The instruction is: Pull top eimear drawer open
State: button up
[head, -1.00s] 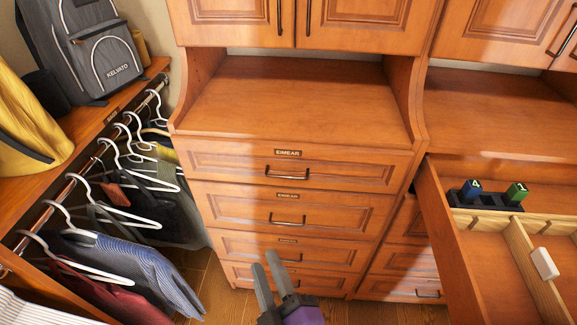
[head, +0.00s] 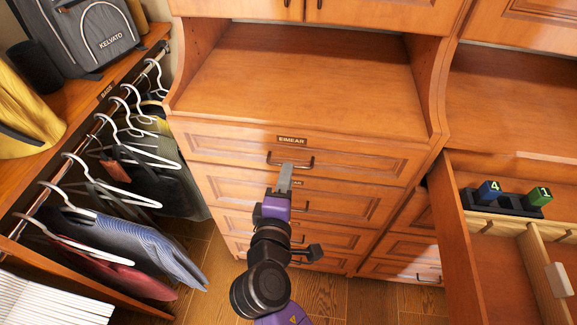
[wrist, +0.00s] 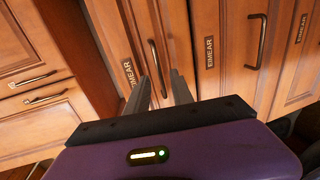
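The top Eimear drawer (head: 350,163) is a shut wooden front with a dark bar handle (head: 300,166) and an "EIMEAR" label (head: 292,140) above it. My gripper (head: 285,170) reaches the handle from below and hides part of it. In the wrist view the gripper (wrist: 162,80) is open. Its two grey fingers lie one on each side of the top drawer's handle (wrist: 153,56). I cannot tell whether either finger touches the bar or how deep the bar sits between them.
More shut drawers (head: 350,208) lie below. At the right, an open drawer (head: 490,262) sticks out, with a black holder (head: 500,205) carrying blue and green items. Clothes on hangers (head: 120,225) fill the left. A grey backpack (head: 75,40) stands on the left shelf.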

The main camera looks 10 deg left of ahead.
jog(key=w, duration=0.3)
jog(key=shift+w+f, duration=0.15)
jog(key=shift+f, duration=0.2)
grip_shut()
dwell(1.2)
